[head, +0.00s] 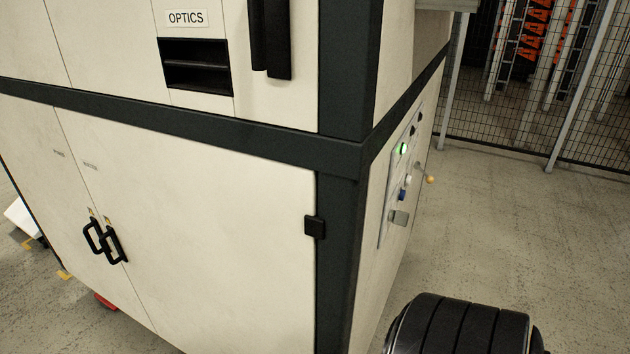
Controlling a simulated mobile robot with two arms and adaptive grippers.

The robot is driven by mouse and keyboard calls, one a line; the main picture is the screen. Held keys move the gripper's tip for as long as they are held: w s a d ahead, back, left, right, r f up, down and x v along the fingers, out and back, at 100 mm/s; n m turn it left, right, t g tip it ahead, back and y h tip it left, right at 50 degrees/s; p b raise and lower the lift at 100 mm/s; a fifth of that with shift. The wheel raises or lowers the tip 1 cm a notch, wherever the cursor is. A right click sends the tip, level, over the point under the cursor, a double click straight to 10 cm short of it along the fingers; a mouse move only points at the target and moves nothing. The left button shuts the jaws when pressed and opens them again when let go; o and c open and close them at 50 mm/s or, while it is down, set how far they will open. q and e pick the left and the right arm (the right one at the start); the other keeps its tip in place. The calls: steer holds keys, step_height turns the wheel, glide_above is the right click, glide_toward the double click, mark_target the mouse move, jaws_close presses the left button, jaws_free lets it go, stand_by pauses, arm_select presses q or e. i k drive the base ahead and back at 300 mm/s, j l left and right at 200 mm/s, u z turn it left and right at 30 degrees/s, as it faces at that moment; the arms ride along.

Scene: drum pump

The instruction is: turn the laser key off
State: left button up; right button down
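A control panel (391,207) is on the right side face of the large cream cabinet, seen at a steep angle. It carries a lit green lamp (403,149), a blue button (403,194), a pale knob (408,180), a grey square part (399,217) and a thin stalk with an orange-yellow tip (430,179). I cannot tell which of these is the laser key or how it is turned. Neither of my grippers is in view.
The cream cabinet (200,200) with dark edge bars fills the left and middle. Its lower doors have black handles (104,241). A black ribbed rounded thing (465,325) shows at bottom right. Open floor (520,230) lies right of the cabinet, up to a mesh fence (590,130).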

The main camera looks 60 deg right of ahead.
mark_target(398, 218)
steer(key=k+l+u, duration=0.2)
steer(key=l, duration=0.2)
steer(key=l+u, duration=0.15)
steer(key=l, duration=0.25)
steer(key=k+l+u, duration=0.2)
steer(key=l, duration=0.15)
steer(key=k+l+u, duration=0.2)
steer(key=l, duration=0.2)
steer(key=k+l+u, duration=0.15)
steer(key=l, duration=0.15)
steer(key=i+l, duration=0.05)
